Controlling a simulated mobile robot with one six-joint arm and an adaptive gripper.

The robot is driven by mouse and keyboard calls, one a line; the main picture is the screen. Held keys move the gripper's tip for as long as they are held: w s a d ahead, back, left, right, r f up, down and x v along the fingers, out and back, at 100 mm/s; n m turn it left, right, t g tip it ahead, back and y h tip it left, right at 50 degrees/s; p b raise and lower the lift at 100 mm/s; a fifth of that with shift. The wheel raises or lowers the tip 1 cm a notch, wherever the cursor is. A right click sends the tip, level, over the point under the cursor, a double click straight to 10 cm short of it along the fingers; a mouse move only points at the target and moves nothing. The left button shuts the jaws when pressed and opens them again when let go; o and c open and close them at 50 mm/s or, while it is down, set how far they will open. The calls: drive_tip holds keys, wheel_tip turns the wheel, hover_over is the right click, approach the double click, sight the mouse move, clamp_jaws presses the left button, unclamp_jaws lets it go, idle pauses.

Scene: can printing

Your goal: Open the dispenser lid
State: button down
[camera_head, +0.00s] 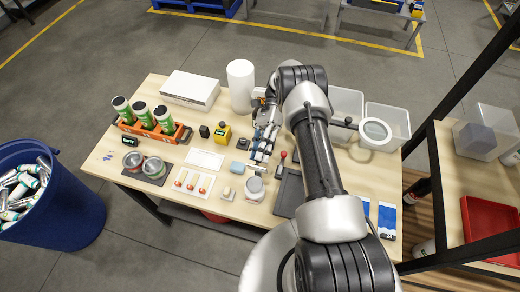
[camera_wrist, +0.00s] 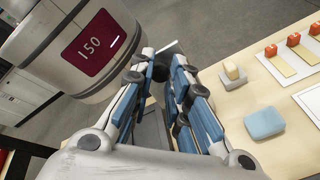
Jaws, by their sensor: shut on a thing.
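My gripper (camera_head: 262,154) is over the middle of the table, its fingers pointing toward the near edge. In the wrist view my gripper (camera_wrist: 165,62) has its blue-padded fingers drawn together at the tips. A thin pale piece (camera_wrist: 169,47) shows at the fingertips; its shape is mostly hidden. No dispenser is clearly marked. A small round white container with a grey top (camera_head: 255,188) stands just beyond the fingertips. A tall white cylinder (camera_head: 240,84) stands at the back edge. I cannot tell which is the dispenser, or how its lid stands.
A blue sponge (camera_head: 237,168) and a beige block (camera_head: 226,193) lie left of the fingers. An orange rack (camera_head: 153,130) holds green cans. Clear bins (camera_head: 387,112) stand at the right. A red-handled lever (camera_head: 283,158) and dark tray (camera_head: 289,190) are close on the right.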

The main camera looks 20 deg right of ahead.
drive_tip(key=shift+w+d+f+g, duration=0.1)
drive_tip(key=shift+f+g, duration=0.05)
drive_tip(key=shift+g, duration=0.15)
idle(0.4)
drive_tip(key=c, duration=1.5)
unclamp_jaws()
